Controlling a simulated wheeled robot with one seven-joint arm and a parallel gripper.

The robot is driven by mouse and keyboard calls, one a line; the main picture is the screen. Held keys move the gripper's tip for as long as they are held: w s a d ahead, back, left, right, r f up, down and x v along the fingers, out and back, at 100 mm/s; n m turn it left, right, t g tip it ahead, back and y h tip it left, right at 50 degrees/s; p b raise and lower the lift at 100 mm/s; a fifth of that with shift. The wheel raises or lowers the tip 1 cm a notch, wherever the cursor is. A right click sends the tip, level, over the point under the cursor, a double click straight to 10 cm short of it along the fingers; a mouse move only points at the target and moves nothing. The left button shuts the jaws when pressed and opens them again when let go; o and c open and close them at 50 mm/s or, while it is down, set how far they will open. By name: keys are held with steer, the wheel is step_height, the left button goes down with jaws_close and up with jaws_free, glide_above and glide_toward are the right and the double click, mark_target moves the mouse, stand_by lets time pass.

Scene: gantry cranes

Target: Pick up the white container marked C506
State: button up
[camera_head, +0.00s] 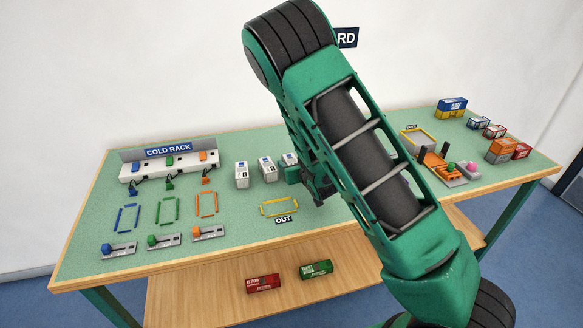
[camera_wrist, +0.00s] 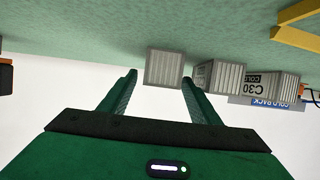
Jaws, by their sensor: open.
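Three white containers stand in a row on the green table top: a left one (camera_head: 241,175), a middle one (camera_head: 267,169) and a right one (camera_head: 289,159), partly hidden by my gripper (camera_head: 295,174). The upside-down wrist view shows a plain ribbed container end (camera_wrist: 164,68) between the open fingers of my gripper (camera_wrist: 159,80), with no visible grip on it. A second container (camera_wrist: 221,77) is beside it, and a third (camera_wrist: 268,86) bears a partly visible mark starting "C30". I cannot read C506 on any of them.
The cold rack (camera_head: 170,166) stands at the back left, with coloured outlines and levers before it. A yellow OUT outline (camera_head: 279,207) lies in front of the containers. Red (camera_head: 263,283) and green (camera_head: 316,269) containers lie on the lower shelf. My arm hides the table's middle right.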

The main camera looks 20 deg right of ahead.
steer(key=shift+x, duration=0.95)
steer(key=c, duration=1.2)
steer(key=shift+r, duration=0.1)
